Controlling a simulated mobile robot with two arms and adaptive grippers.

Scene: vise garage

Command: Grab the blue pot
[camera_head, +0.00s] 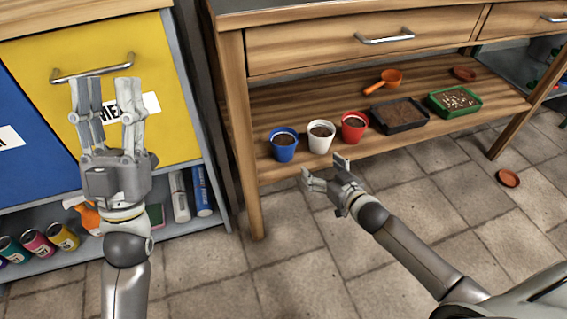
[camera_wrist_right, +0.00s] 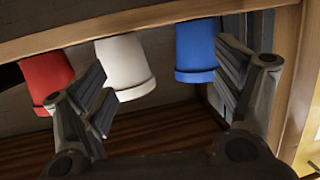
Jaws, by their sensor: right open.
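The blue pot (camera_head: 284,145), filled with dark soil, stands at the left end of the wooden lower shelf (camera_head: 300,100). My right gripper (camera_head: 323,167) is open and empty in front of the shelf, apart from the pots and a little to the right of the blue one. In the right wrist view the pots appear upside down. There the blue pot (camera_wrist_right: 195,48) is beside the right-hand finger, and the white pot (camera_wrist_right: 125,65) shows between the fingers. My left gripper (camera_head: 107,100) is open and empty in front of the yellow drawer.
The white pot (camera_head: 320,137) and red pot (camera_head: 354,128) stand close to the right of the blue one. Farther right are a black tray (camera_head: 400,115), a green tray (camera_head: 454,102) and an orange scoop (camera_head: 385,80). A table leg (camera_head: 243,150) stands left of the blue pot.

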